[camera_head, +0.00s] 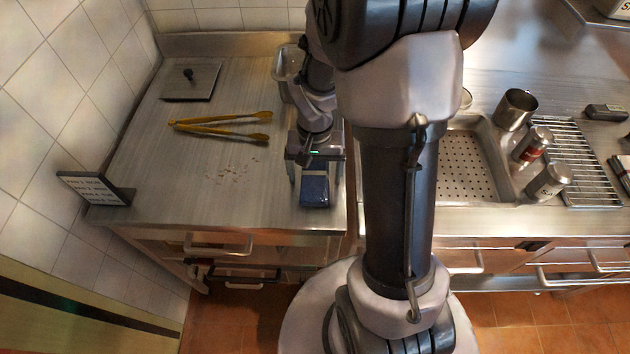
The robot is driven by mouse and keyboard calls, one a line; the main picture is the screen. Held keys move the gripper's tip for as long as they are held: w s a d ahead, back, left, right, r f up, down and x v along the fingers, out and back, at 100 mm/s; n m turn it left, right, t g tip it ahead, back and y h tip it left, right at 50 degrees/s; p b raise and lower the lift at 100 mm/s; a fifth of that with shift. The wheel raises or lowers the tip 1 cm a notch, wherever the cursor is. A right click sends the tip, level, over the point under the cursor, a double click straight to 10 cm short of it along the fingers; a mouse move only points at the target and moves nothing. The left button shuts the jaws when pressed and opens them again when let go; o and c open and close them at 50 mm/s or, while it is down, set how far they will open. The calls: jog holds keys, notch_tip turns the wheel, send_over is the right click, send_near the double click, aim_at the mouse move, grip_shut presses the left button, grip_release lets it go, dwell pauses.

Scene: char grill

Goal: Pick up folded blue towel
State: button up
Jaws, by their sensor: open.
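The folded blue towel (314,191) lies near the front edge of the steel counter, left of my arm's large upright link. It looks like a small dark blue block. My gripper (315,178) is right above and behind it, pointing down, with its fingers apart on either side of the towel. The gripper is open. Whether the fingers touch the towel cannot be told, and its far part is hidden under the gripper.
Yellow tongs (222,127) and a dark square plate with a knob (191,81) lie on the counter (160,185) to the left. A small sign (95,188) stands at the front left corner. Shakers (548,181), a metal cup (515,109) and a wire rack (590,165) are at the right.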

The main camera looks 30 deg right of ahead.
aim_at(315, 176)
jog(key=shift+r, duration=0.2)
jog(key=c, duration=1.5)
jog(key=shift+r, duration=0.25)
notch_tip(315, 176, up, 3)
jog(key=shift+r+p, duration=0.2)
jog(key=shift+p, duration=0.9)
jog(key=s+a, duration=0.2)
jog(key=s, duration=0.1)
jog(key=s+a, duration=0.2)
jog(key=s+a+p, duration=0.1)
jog(key=s+a, duration=0.1)
jog(key=s, duration=0.1)
jog(key=shift+s+a+r, duration=0.25)
jog(key=shift+s+r, duration=0.05)
jog(key=shift+r, duration=0.1)
jog(key=f+b, duration=0.1)
jog(key=b, duration=0.3)
jog(key=shift+s+a+f, duration=0.1)
jog(key=shift+s+a, duration=0.3)
jog(key=shift+s+a+r+b, duration=0.25)
jog(key=shift+s+a+b, duration=0.15)
jog(key=shift+s+b, duration=0.25)
jog(key=shift+s+a+r+b, duration=0.35)
jog(key=shift+s+b, duration=0.15)
jog(key=shift+b, duration=0.1)
jog(key=shift+s+a+r+b, duration=0.2)
jog(key=shift+s+a+b, duration=0.2)
jog(key=shift+s+b, duration=0.25)
